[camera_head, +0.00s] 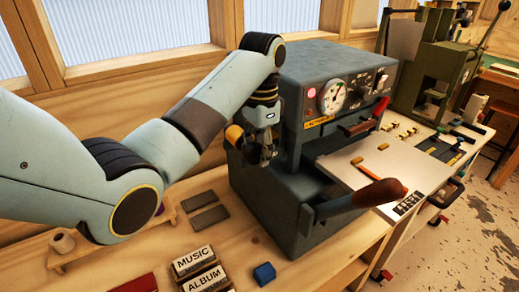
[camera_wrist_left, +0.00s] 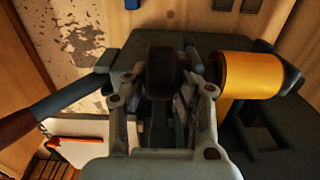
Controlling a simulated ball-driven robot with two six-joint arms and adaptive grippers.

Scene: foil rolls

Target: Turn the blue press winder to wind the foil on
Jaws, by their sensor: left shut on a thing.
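The blue-grey press (camera_head: 262,200) stands on the wooden bench in the middle of the head view. A gold foil roll (camera_wrist_left: 250,75) shows on the press's side in the left wrist view; in the head view the gold roll (camera_head: 234,135) is partly behind my gripper. My left gripper (camera_head: 263,152) is at the press's left side, beside the roll. In the left wrist view my left gripper (camera_wrist_left: 165,100) is shut on a dark round knob (camera_wrist_left: 164,68), which I take to be the winder. The fingers hide part of it. My right gripper is in neither view.
A red-brown lever handle (camera_head: 380,192) sticks out in front of the press; another red handle (camera_head: 365,127) is above it. Type blocks (camera_head: 203,272), a small blue block (camera_head: 264,274) and grey plates (camera_head: 209,217) lie on the bench. A green press (camera_head: 430,75) stands at right.

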